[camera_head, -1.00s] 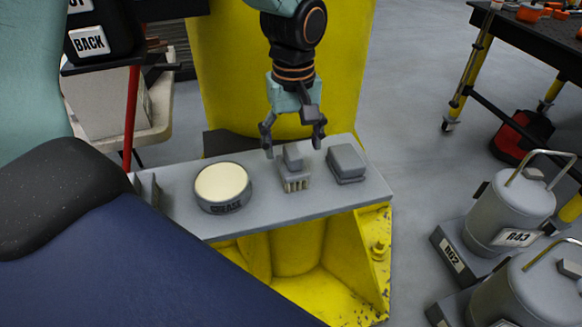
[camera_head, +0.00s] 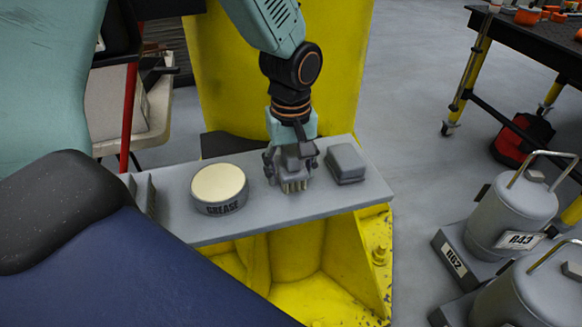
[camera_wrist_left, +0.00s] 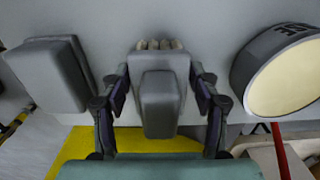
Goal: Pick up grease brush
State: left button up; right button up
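The grease brush (camera_head: 294,186) is a grey block with pale bristles along its front edge. It sits on the grey shelf (camera_head: 240,225) between the grease tin and a grey block. My left gripper (camera_head: 291,168) is lowered over it from above, one finger on each side. In the left wrist view the brush (camera_wrist_left: 160,103) lies between the open fingers (camera_wrist_left: 160,82), with small gaps beside its handle; contact at the wider head is unclear. Part of the brush is hidden by the gripper in the head view. My right gripper is not in view.
The round grease tin (camera_head: 219,188) stands left of the brush, and a grey lidded block (camera_head: 346,162) stands close on its right. A yellow column (camera_head: 215,75) rises behind the shelf. Grey canisters (camera_head: 512,212) stand on the floor at the right.

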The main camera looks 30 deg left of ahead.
pick_arm(q)
jog(key=c, duration=0.9)
notch_tip(320, 180, up, 10)
jog(key=p, duration=0.2)
jog(key=shift+w+p, duration=0.1)
jog(key=shift+p, duration=0.2)
jog(key=o, duration=0.6)
jog(key=c, duration=0.4)
